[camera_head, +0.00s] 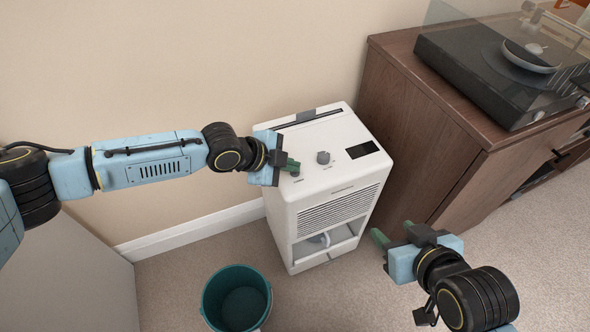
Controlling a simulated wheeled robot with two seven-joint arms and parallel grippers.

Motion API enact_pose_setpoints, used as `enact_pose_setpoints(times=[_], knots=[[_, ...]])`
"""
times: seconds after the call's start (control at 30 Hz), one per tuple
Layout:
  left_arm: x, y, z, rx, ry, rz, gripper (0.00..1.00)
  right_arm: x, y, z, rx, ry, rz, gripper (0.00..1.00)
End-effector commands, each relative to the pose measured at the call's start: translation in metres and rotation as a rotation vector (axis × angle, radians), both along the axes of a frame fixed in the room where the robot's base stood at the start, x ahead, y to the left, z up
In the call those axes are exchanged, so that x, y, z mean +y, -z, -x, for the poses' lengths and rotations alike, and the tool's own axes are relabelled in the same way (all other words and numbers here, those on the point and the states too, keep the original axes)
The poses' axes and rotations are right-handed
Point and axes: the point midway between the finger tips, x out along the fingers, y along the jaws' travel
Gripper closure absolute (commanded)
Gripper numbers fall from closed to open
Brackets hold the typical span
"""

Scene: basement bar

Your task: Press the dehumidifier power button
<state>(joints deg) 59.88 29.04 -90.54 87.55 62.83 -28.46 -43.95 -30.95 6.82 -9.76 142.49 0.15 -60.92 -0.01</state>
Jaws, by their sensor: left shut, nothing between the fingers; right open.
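The white dehumidifier (310,194) stands upright on the carpet against the wall. Its top panel has a grey knob (323,157), a dark display (363,150) and a slot along the back. My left gripper (296,168) is shut and empty, with its green fingertips over the left front part of the top panel. A small dark round power button (295,174) shows right at the fingertips; I cannot tell whether they touch it. My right gripper (392,236) is open and empty, in front of the dehumidifier's lower right side.
A wooden cabinet (430,130) with a turntable (505,65) on top stands close to the dehumidifier's right side. A teal bucket (236,298) stands on the carpet in front left. A grey panel (75,275) is at the lower left.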

Motion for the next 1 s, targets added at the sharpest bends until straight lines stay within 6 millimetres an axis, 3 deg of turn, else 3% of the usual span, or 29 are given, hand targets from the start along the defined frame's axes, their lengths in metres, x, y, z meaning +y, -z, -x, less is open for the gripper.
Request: enact_pose_setpoints(times=[1.0], knots=[[0.000,-0.014,0.000,0.001,0.001,0.000,1.00,0.000,-0.015,0.000,0.000,0.000,0.000,0.50]])
